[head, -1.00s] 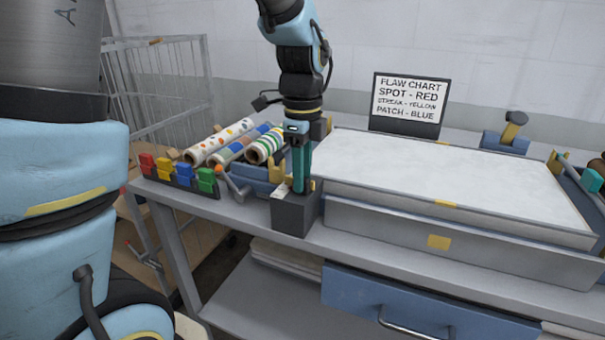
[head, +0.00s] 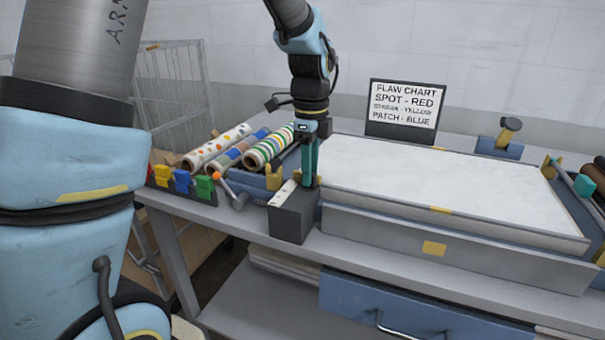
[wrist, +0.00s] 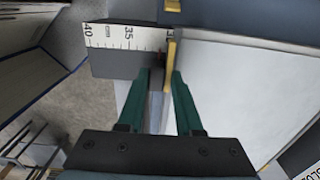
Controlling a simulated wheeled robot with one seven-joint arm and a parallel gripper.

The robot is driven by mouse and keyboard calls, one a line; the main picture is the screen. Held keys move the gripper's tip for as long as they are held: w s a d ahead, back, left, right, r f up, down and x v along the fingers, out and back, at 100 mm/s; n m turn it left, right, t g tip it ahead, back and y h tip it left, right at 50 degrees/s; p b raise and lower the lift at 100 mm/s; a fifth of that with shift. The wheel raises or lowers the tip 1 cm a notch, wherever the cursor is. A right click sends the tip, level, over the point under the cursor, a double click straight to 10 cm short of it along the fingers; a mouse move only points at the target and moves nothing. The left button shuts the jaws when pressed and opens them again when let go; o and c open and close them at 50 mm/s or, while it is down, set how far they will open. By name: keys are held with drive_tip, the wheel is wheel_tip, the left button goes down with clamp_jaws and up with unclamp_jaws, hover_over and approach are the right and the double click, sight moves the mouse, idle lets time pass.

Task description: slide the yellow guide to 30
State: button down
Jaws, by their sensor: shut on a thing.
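The yellow guide (wrist: 171,50) is a thin upright piece at the right end of a white scale (wrist: 110,35) in the wrist view. The scale reads 40 and 35 from left to right. The guide stands at the following label, whose digits it partly covers, so the exact reading is unclear. The scale lies on a dark grey block (head: 292,215) at the table's front edge. My gripper (head: 308,180) points down over the block's right side, shut on the guide. In the wrist view its green fingers (wrist: 160,80) reach the guide's lower end; the contact itself is hard to see.
A white flat bed (head: 440,185) lies right of the block. Patterned rolls (head: 240,148), an orange-knobbed lever (head: 228,190) and coloured clips (head: 182,180) are to the left. A flaw chart (head: 403,105) stands behind. A blue drawer (head: 400,305) is below.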

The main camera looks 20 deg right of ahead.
drive_tip(key=shift+w+d, duration=0.45)
drive_tip(key=c, duration=0.7)
unclamp_jaws()
wheel_tip(320, 180, up, 11)
drive_tip(key=shift+f+b, duration=0.1)
drive_tip(key=shift+b, duration=0.9)
